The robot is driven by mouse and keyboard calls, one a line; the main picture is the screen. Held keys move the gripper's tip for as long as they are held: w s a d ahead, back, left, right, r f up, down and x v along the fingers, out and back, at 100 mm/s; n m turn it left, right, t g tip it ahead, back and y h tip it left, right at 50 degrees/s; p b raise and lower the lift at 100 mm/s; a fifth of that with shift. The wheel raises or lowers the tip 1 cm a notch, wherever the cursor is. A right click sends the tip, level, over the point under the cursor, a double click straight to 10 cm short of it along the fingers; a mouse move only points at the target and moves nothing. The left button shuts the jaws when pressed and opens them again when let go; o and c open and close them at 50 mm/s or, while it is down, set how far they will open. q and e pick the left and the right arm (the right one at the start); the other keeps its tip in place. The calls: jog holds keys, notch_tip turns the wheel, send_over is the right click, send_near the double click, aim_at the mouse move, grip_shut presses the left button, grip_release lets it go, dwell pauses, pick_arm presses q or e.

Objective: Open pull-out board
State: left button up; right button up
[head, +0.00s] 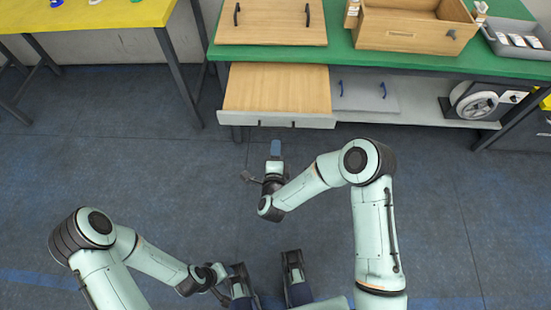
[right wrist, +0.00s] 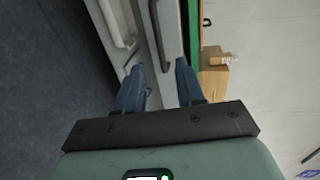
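The pull-out board (head: 275,90) is a light wood panel with a pale front edge, extending out from beneath the green tabletop. Small dark handle parts show on its front edge. My right gripper (head: 275,148) is in front of that edge, apart from it, with its fingers towards the board. In the right wrist view the right gripper (right wrist: 160,75) has its two blue fingers apart and nothing between them. A dark bar handle (right wrist: 159,35) on a pale front lies just beyond the fingertips. My left gripper (head: 218,292) is low in the head view, far from the board; its fingers are unclear.
The green table (head: 340,50) carries a wood board with dark handles (head: 270,22), a wooden box (head: 415,28) and a grey tray (head: 518,40). A grey panel with blue handles (head: 365,93) is on the shelf below. A yellow table (head: 90,15) stands left. The floor in front is clear.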

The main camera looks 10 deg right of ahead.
pick_arm(q)
jog(key=shift+s+d+r, duration=0.2)
jog(key=shift+s+r, duration=0.1)
jog(key=shift+s, duration=0.1)
pick_arm(e)
jog(key=v, duration=0.4)
jog(key=shift+s, duration=0.1)
jog(key=s+f+n+g+y+p, duration=0.6)
jog(key=s+f+n+g+p, duration=0.15)
jog(key=s+n+p, duration=0.3)
pick_arm(q)
notch_tip(320, 180, up, 15)
jog(key=s+d+g+p, duration=0.1)
jog(key=s+p, duration=0.1)
jog(key=p, duration=0.3)
jog(key=shift+f+g, duration=0.2)
jog(key=shift+g, duration=0.2)
pick_arm(e)
jog(key=s+d+r+n+g+y, duration=0.1)
jog(key=s+n+g, duration=0.5)
jog(key=s, duration=1.3)
jog(key=shift+d+r+n+g+y, duration=0.4)
jog(key=shift+d+g, duration=0.1)
jog(key=shift+g, duration=0.75)
